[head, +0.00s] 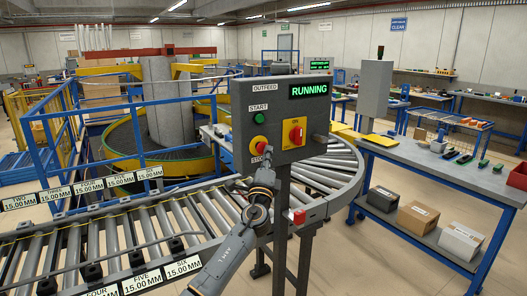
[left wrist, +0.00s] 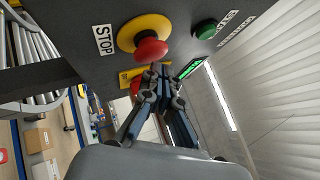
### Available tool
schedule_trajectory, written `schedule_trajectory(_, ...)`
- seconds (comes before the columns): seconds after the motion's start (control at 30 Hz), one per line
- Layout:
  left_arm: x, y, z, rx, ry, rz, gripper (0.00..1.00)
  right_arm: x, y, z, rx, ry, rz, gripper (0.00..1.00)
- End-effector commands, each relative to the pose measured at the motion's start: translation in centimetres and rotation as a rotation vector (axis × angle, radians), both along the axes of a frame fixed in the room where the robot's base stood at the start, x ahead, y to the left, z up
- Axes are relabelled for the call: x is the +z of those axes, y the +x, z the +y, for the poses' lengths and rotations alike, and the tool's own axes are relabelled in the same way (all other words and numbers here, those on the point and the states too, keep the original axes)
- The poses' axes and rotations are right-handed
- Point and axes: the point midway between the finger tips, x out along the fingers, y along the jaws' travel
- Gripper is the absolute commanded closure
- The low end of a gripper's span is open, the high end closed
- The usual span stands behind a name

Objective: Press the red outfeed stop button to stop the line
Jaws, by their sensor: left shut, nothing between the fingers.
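The grey outfeed control box (head: 305,88) stands on a post beside the roller conveyor. Its red stop button (head: 260,147) has a yellow surround and sits at the lower left of the panel; it shows large in the left wrist view (left wrist: 151,51), next to the STOP label. My left gripper (head: 266,158) is shut and empty, its fingertips just below the button. In the left wrist view the fingertips (left wrist: 158,72) are close to the button's edge; I cannot tell whether they touch it. The box's display (head: 310,90) reads RUNNING in green. My right gripper is not in view.
A green start button (head: 259,118) is above the stop button, and a red rotary switch (head: 295,132) is to its right. Conveyor rollers (head: 110,241) run below and behind the arm. A workbench (head: 435,171) with boxes beneath stands at the right.

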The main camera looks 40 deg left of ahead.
Motion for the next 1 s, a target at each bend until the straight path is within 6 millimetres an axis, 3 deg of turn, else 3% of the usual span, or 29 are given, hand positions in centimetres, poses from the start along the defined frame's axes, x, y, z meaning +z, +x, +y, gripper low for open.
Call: schedule_trajectory(1.0,-0.04,0.32,0.81,0.0,0.0,0.0,1.0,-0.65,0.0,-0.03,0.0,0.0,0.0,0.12)
